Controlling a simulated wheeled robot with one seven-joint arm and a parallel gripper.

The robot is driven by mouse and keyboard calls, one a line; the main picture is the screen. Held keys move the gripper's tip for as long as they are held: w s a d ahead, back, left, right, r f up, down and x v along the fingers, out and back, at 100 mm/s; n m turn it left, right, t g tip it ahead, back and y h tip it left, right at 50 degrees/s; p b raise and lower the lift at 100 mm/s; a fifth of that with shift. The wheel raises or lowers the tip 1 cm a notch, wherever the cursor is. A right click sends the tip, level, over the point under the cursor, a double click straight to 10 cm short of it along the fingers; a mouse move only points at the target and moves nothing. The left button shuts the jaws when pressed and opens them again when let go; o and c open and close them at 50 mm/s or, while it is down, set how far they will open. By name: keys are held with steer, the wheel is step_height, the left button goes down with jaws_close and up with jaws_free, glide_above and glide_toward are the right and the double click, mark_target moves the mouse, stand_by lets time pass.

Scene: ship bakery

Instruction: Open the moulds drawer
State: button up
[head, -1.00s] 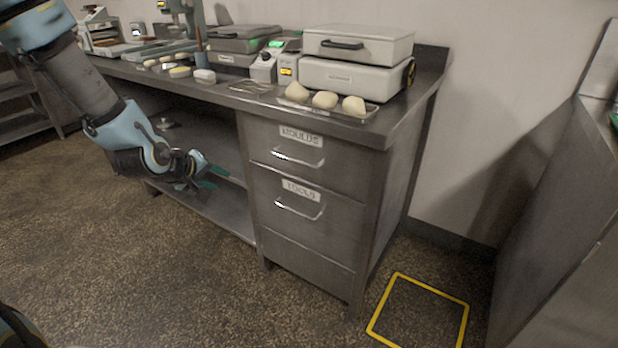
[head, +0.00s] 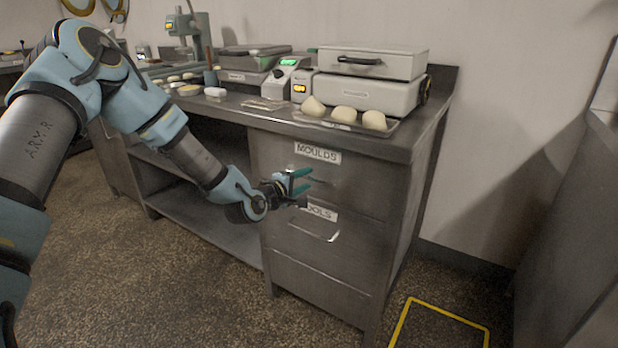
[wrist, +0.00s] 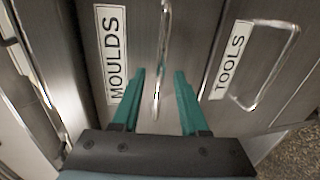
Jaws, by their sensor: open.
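The moulds drawer (head: 353,185) is the top drawer of the steel bench and is closed. Its white MOULDS label (head: 318,153) is readable, and the label also shows in the wrist view (wrist: 113,52). My gripper (head: 303,181) is open and empty in front of this drawer, hiding part of its bar handle. In the wrist view, the moulds handle (wrist: 162,50) runs up the picture, with its lower end between and just beyond the fingertips (wrist: 160,74). Whether the fingers touch it, I cannot tell.
The tools drawer (head: 350,240) below is closed, with its own bar handle (head: 314,233). A tray with dough pieces (head: 343,114) sits on the bench top above. An open shelf (head: 205,215) lies left of the drawers. A yellow floor outline (head: 440,312) marks clear floor at right.

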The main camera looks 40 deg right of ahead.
steer(key=shift+x, duration=1.25)
steer(key=shift+c, duration=0.4)
jaws_close()
